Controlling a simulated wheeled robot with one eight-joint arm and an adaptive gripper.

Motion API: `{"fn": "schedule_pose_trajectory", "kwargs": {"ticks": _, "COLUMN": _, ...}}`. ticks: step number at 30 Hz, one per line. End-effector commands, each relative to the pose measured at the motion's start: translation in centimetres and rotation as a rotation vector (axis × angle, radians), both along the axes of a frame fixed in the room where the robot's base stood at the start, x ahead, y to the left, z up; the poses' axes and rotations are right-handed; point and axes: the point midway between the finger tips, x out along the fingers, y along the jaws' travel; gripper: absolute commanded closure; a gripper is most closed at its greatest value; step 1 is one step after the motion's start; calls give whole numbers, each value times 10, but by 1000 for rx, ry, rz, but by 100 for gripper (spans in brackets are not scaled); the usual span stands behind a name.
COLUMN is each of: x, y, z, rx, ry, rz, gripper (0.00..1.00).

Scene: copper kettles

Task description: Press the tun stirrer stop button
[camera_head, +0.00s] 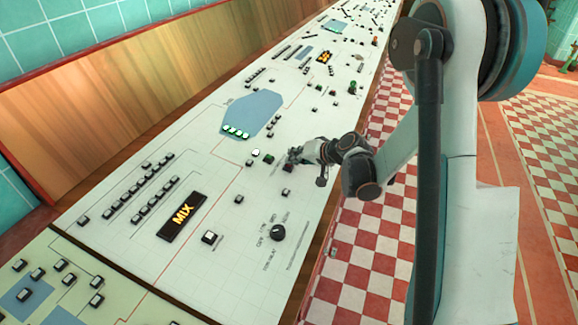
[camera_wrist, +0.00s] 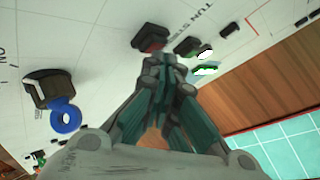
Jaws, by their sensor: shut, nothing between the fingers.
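A dark red button (camera_wrist: 150,38) in a black housing sits beside the printed label "TUN S…" in the wrist view; the rest of the label is cut off. In the head view the dark red button (camera_head: 288,169) is just under my fingertips, partly hidden. A dark green button (camera_head: 268,157) sits to its left; it also shows in the wrist view (camera_wrist: 187,45). My gripper (camera_head: 293,156) is shut and empty, low over the panel close to the red button. In the wrist view my fingertips (camera_wrist: 160,60) are just below it; I cannot tell whether they touch it.
The white control panel (camera_head: 150,255) carries several black buttons, a lit white button (camera_head: 256,153), a blue vessel shape (camera_head: 258,108), a "MIX" display (camera_head: 182,215) and a black knob (camera_head: 278,232). A blue ring (camera_wrist: 65,118) is beside a dark control. Checkered floor (camera_head: 360,260) lies right.

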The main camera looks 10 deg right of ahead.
Motion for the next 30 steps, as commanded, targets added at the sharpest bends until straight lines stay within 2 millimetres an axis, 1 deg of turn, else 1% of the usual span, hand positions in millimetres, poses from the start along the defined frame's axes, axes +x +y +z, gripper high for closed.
{"fn": "schedule_pose_trajectory", "kwargs": {"ticks": 14, "x": 1, "y": 1, "z": -6, "rx": 0, "ry": 0, "rz": 0, "gripper": 100}}
{"fn": "schedule_pose_trajectory", "kwargs": {"ticks": 22, "x": 1, "y": 1, "z": -5, "rx": 0, "ry": 0, "rz": 0, "gripper": 100}}
{"fn": "schedule_pose_trajectory", "kwargs": {"ticks": 26, "x": 0, "y": 1, "z": -3, "rx": 0, "ry": 0, "rz": 0, "gripper": 100}}
{"fn": "schedule_pose_trajectory", "kwargs": {"ticks": 30, "x": 0, "y": 0, "z": 3, "rx": 0, "ry": 0, "rz": 0, "gripper": 100}}
